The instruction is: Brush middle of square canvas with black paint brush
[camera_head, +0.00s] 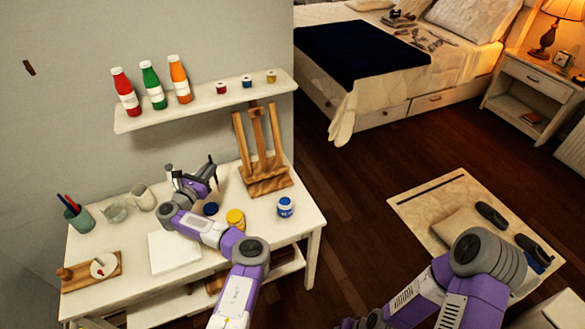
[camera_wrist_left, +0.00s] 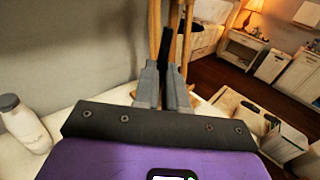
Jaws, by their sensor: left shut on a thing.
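The square canvas (camera_head: 174,252) lies flat and white on the front part of the table. My left gripper (camera_head: 207,178) is above the table, behind the canvas and left of the wooden easel (camera_head: 262,180). In the left wrist view my left gripper (camera_wrist_left: 169,72) is shut on a thin dark stick, which looks like the black paint brush (camera_wrist_left: 187,40). The brush stands up from the fingers in front of the easel legs. Its bristles cannot be made out. My right arm enters at the lower right, but its gripper is out of view.
The white table (camera_head: 300,222) also holds a brush cup (camera_head: 77,216), a glass cup (camera_head: 115,213), a mug (camera_head: 143,198), a yellow jar (camera_head: 236,217), a blue jar (camera_head: 286,207) and a wooden board (camera_head: 78,279). A shelf (camera_head: 204,104) with bottles hangs above.

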